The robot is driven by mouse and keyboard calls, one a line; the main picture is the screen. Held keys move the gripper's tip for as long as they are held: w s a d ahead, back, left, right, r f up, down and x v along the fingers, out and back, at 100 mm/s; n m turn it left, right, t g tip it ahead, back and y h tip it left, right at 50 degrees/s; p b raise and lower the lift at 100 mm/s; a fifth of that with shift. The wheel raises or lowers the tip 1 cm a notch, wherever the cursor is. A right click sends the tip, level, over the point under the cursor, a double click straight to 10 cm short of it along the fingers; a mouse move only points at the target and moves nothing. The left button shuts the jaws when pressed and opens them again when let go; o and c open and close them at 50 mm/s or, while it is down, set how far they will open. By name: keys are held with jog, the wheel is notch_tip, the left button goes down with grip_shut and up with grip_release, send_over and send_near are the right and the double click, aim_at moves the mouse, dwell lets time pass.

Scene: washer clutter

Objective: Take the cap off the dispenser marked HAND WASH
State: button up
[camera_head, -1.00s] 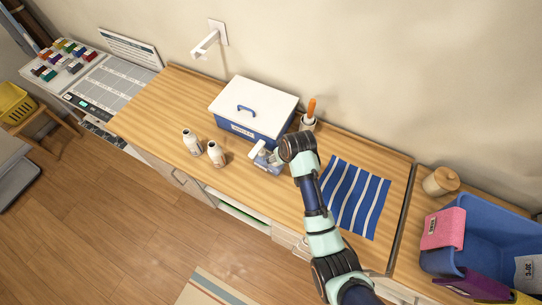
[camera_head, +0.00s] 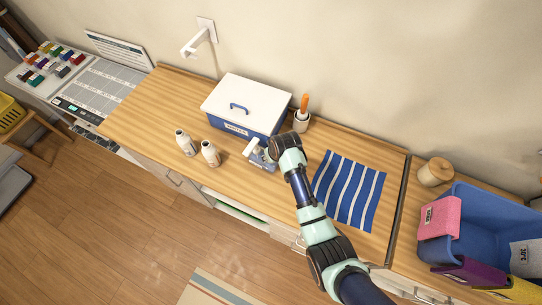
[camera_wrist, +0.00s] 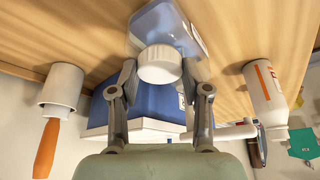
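A clear bluish dispenser bottle (camera_wrist: 165,28) with a round white cap (camera_wrist: 160,66) is straight ahead in the wrist view. Its label is edge-on and I cannot read it. In the head view this bottle (camera_head: 263,160) stands in front of the blue box, partly behind my wrist. My gripper (camera_wrist: 160,76) has one finger on each side of the cap, close to its edges. I cannot tell whether the fingers touch it. Two white bottles (camera_head: 186,143) (camera_head: 210,153) stand to the left in the head view; their labels are too small to read.
A blue box with a white lid (camera_head: 247,103) stands just behind the bottle. A white cup (camera_head: 301,121) with an orange-handled tool is right of it. A blue striped cloth (camera_head: 349,190) lies to the right. The left of the wooden counter (camera_head: 150,110) is clear.

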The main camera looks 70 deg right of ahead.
jog(key=shift+r, duration=0.1)
notch_tip(320, 180, up, 20)
jog(key=p, duration=0.1)
dwell(0.4)
jog(key=shift+r+p, duration=1.45)
jog(key=shift+p, duration=0.75)
notch_tip(320, 180, up, 4)
jog(key=p, duration=0.5)
jog(key=shift+f, duration=0.15)
